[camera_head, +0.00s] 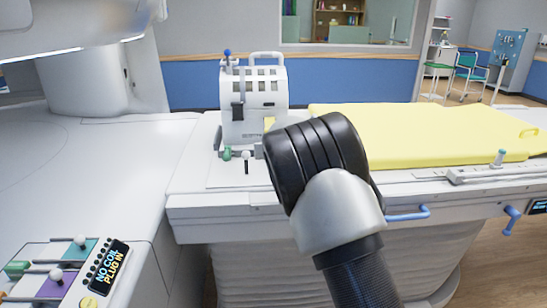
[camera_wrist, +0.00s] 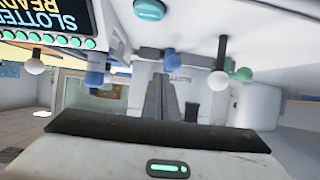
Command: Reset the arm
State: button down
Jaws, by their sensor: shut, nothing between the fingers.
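In the head view my arm, with a black ribbed joint and a silver link, reaches up from the bottom. It hides my gripper there. In the wrist view my gripper (camera_wrist: 166,80) shows as two dark grey fingers side by side, shut with nothing between them. Beyond them is a pale, blurred surface with small lettering. No object touches the fingers.
A white coil housing (camera_head: 255,98) with a handle stands on the patient table, just left of my arm. A yellow mat (camera_head: 430,132) lies to the right. A "NO COIL" panel (camera_head: 108,268) is at lower left. Coloured knobs (camera_wrist: 219,80) hang near the fingers in the wrist view.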

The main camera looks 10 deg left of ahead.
jog(key=shift+s+d+f, duration=0.15)
jog(key=shift+s+f, duration=0.25)
jog(key=shift+f, duration=0.05)
jog(key=s+d+r+m+g+h, duration=0.1)
jog(key=s+d+r, duration=0.2)
jog(key=d, duration=0.3)
jog(key=s+d+r+m+h, duration=0.1)
jog(key=s+d+r, duration=0.25)
jog(key=d, duration=0.25)
jog(key=s+d+r+m+g, duration=0.1)
jog(key=s+d+r, duration=0.2)
jog(key=s+d, duration=0.3)
jog(key=s+d+r+g, duration=0.1)
jog(key=s+d+r, duration=0.15)
jog(key=s, duration=0.55)
jog(key=s+d+f+g+h, duration=0.1)
jog(key=s+d+f+g, duration=0.15)
jog(key=s, duration=1.25)
jog(key=s+d+f+g, duration=0.1)
jog(key=s+d+f, duration=0.15)
jog(key=s, duration=1.25)
notch_tip(320, 180, up, 22)
jog(key=s+p, duration=0.1)
jog(key=p, duration=2.1)
jog(key=shift+d+r, duration=0.15)
jog(key=shift+d, duration=0.3)
